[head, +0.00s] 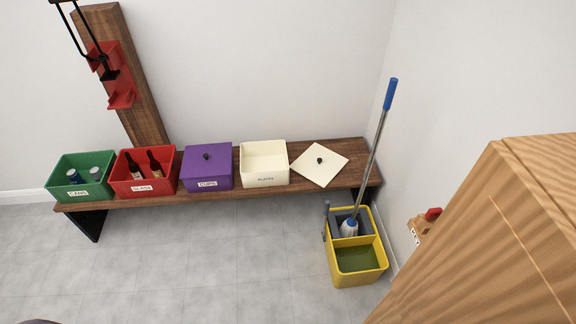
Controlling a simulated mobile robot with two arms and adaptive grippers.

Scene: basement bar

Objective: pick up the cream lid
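The cream lid (319,164) is a flat square with a dark round knob (319,160). It lies turned at an angle on the right part of the wooden bench (220,192), near the bench's right end. The open cream box (264,178), with a label on its front, stands just left of the lid and looks empty. Neither of my grippers is in view.
A purple lidded box (208,170), a red box (130,188) with bottles and a green box (60,190) with cans stand left. A wooden cabinet (490,240) fills the right.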

